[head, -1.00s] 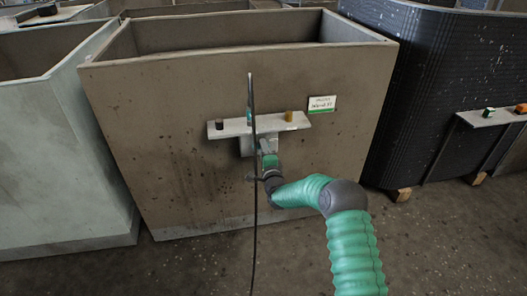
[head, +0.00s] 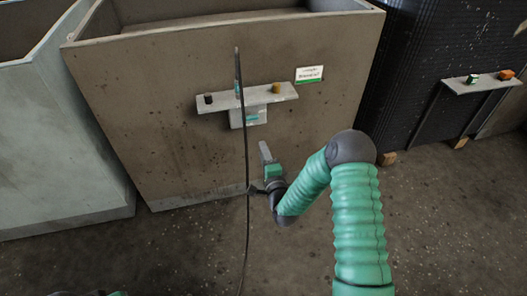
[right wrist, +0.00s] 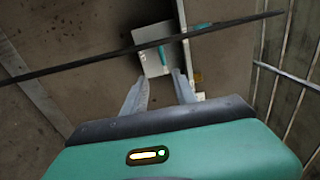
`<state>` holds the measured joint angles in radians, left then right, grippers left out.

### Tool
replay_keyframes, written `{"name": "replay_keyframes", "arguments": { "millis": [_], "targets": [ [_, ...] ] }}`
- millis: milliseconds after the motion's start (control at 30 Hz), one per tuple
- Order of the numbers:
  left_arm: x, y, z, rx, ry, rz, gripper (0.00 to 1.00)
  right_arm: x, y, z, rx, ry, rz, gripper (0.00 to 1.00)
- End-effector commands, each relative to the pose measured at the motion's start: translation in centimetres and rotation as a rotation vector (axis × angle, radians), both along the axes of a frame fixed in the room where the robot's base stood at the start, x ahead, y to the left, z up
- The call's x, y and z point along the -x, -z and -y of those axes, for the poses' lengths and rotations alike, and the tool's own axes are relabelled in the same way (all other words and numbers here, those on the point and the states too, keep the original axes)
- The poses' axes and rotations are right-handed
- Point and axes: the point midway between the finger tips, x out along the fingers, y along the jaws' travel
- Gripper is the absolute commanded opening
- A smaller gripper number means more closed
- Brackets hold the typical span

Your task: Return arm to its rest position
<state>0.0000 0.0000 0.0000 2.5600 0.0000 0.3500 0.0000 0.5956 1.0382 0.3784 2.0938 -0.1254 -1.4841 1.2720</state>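My right arm, in a ribbed green sleeve (head: 358,225), comes in from the lower right of the head view. Its right gripper (head: 265,152) hangs in front of the brown housing, below a small grey box (head: 248,116) and apart from it. In the right wrist view the two fingers of the right gripper (right wrist: 159,82) are spread with nothing held between them. The box, with a teal strip, shows beyond the fingertips (right wrist: 158,60). My left gripper is not in view; only a dark and green sliver shows at the lower left edge of the head view.
A brown open-topped housing (head: 175,110) bears a shelf (head: 245,98) with a black and a tan knob. A thin dark cable (head: 245,170) runs vertically close beside the right gripper. A pale bin (head: 60,150) stands left, a black ribbed one (head: 430,60) right. Floor in front is clear.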

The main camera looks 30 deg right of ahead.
Motion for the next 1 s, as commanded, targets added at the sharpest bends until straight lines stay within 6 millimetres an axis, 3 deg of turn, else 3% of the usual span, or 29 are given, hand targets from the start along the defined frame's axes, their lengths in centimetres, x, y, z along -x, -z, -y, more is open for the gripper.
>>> {"name": "replay_keyframes", "arguments": {
  "millis": [367, 467, 567, 700, 1000],
  "targets": [
    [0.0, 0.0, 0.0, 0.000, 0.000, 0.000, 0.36, -0.2, 0.0, -0.4, 0.016, -0.013, -0.018, 0.34],
    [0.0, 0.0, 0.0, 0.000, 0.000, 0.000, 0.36, -0.5, 0.1, -2.6, 0.131, -0.093, -0.145, 0.34],
    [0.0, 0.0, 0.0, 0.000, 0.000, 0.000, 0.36, 0.7, 0.7, -6.6, 0.377, -0.258, -0.394, 0.34],
    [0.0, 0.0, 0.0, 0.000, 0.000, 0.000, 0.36, 6.8, 1.6, -10.5, 0.747, -0.536, -0.756, 0.34],
    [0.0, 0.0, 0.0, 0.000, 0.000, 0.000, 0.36, 22.1, 0.6, -13.4, 1.146, -1.068, -1.158, 0.34]
  ]
}}
